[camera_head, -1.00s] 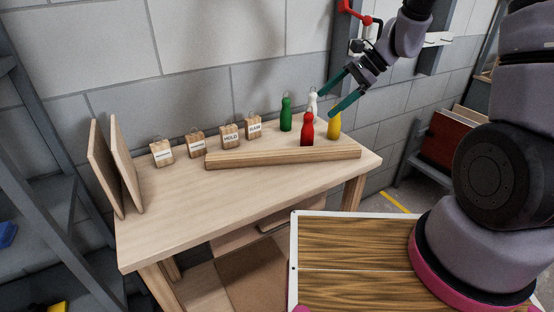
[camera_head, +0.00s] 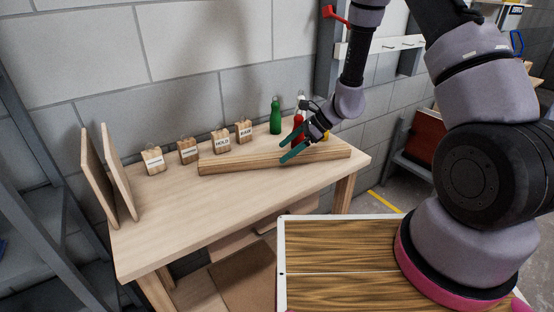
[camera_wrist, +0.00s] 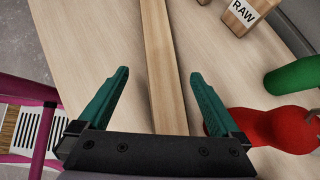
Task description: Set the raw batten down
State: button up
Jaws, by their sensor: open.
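The raw batten (camera_head: 230,162) is a long plain wooden bar lying flat on the light wooden table (camera_head: 150,228), in front of the labelled blocks and bottles. In the wrist view the batten (camera_wrist: 158,50) runs lengthwise between the two teal fingers. My gripper (camera_head: 287,153) is open over the right part of the batten. It also shows in the wrist view (camera_wrist: 160,95), with a finger on each side of the batten and gaps on both sides. Whether the fingers reach down beside the batten or stay above it I cannot tell.
A block marked RAW (camera_head: 244,132) stands behind the batten, with several other tagged blocks to its left. A green bottle (camera_head: 275,117) and a red bottle (camera_wrist: 275,128) stand close to my gripper. Two upright boards (camera_head: 100,172) stand at the table's left end. The table front is clear.

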aim_at(278, 154)
jog(key=x, duration=0.4)
jog(key=shift+w+a+f, duration=0.1)
jog(key=shift+a, duration=0.05)
grip_shut()
